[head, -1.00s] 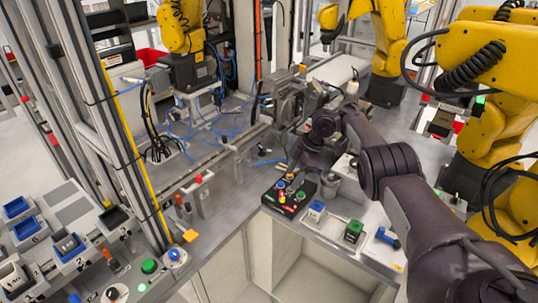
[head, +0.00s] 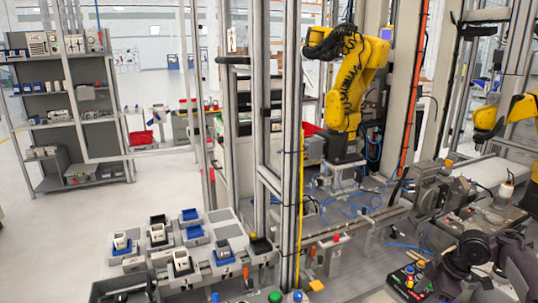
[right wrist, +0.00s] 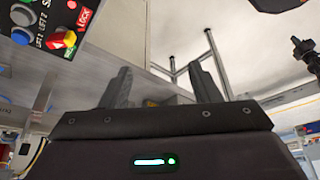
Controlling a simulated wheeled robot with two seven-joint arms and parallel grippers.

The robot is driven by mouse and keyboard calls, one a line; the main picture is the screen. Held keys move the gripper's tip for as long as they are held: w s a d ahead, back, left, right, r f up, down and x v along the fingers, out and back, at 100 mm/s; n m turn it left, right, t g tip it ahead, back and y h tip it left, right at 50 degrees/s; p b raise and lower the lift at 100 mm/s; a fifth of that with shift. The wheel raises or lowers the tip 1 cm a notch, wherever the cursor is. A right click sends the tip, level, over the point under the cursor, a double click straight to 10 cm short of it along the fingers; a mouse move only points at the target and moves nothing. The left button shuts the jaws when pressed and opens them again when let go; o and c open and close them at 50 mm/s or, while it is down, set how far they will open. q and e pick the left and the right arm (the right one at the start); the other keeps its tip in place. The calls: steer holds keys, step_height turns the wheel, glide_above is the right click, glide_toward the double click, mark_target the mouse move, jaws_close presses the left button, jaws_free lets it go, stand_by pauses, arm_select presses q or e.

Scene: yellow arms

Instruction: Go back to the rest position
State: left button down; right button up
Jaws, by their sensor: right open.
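My right arm (head: 478,255), dark and jointed, shows at the bottom right of the head view; its fingers cannot be made out there. In the right wrist view my right gripper (right wrist: 162,88) has its two dark fingers wide apart, with nothing between them. A black control box with colored buttons (head: 410,280) is on the bench just left of my right arm in the head view. A control panel with a red and yellow switch (right wrist: 62,38) shows at the upper left of the right wrist view, apart from the fingers. My left gripper is not in view.
A yellow robot arm (head: 348,80) stands behind the bench, another (head: 510,112) at the right. Metal frame posts (head: 292,130) rise mid-view. Small bins (head: 190,232) sit at the lower left. A shelf (head: 70,115) stands far left, with open floor (head: 60,235) before it.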

steer(key=s+a+f+m+b, duration=0.1)
steer(key=s+a+f+m, duration=0.3)
steer(key=f, duration=0.8)
steer(key=s+a+f+h, duration=0.1)
steer(key=s+a+f, duration=0.35)
steer(key=f, duration=0.75)
steer(key=s+a+f+m+b, duration=0.15)
steer(key=s+f, duration=0.45)
steer(key=f, duration=0.6)
steer(key=s+a+f+m+h, duration=0.1)
steer(key=s+a+f+m, duration=0.25)
steer(key=s+f, duration=0.95)
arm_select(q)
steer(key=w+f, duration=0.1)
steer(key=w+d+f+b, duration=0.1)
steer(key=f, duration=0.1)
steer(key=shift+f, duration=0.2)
arm_select(e)
steer(key=s+a+f+m+h, duration=0.1)
steer(key=s+a+f, duration=0.1)
steer(key=s, duration=0.9)
steer(key=s+a+f+m+h, duration=0.1)
steer(key=s+a+f, duration=0.1)
steer(key=s, duration=1)
steer(key=shift+s+a+f+g, duration=0.3)
steer(key=shift+a+f, duration=0.1)
steer(key=shift+a, duration=0.5)
